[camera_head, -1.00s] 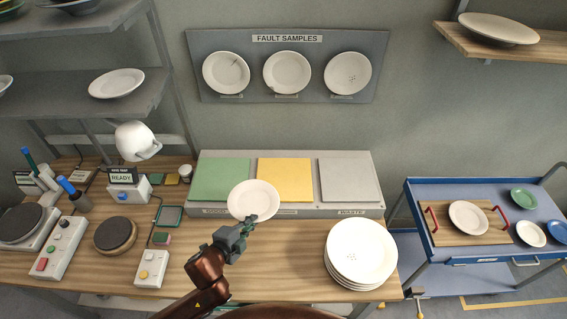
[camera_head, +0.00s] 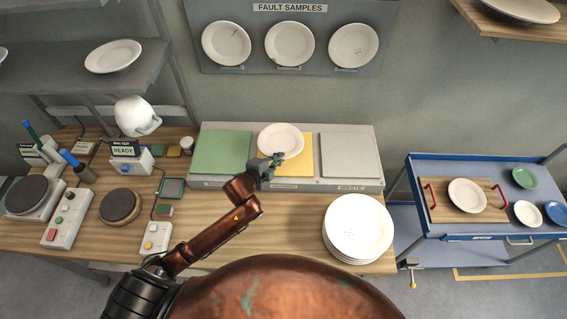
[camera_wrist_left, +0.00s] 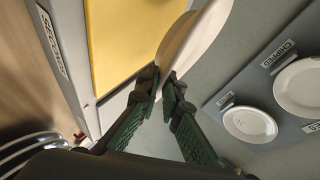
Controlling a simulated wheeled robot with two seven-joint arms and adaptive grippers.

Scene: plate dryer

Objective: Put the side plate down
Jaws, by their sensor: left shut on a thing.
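The white side plate (camera_head: 281,139) is held at its near rim by my left gripper (camera_head: 275,160), above the back part of the yellow pad (camera_head: 296,167) on the grey sorting stand. In the left wrist view the plate (camera_wrist_left: 193,42) shows edge-on and tilted, with its rim between the green fingers of my left gripper (camera_wrist_left: 164,90). The yellow pad (camera_wrist_left: 125,40) lies beside it in that view, and a gap seems to show between them. The exact height is hard to tell. My right gripper is not in view.
A green pad (camera_head: 222,152) and a grey pad (camera_head: 349,155) flank the yellow one, both empty. A stack of white plates (camera_head: 358,228) stands on the bench at front right. The fault samples board (camera_head: 290,70) hangs on the wall behind the stand.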

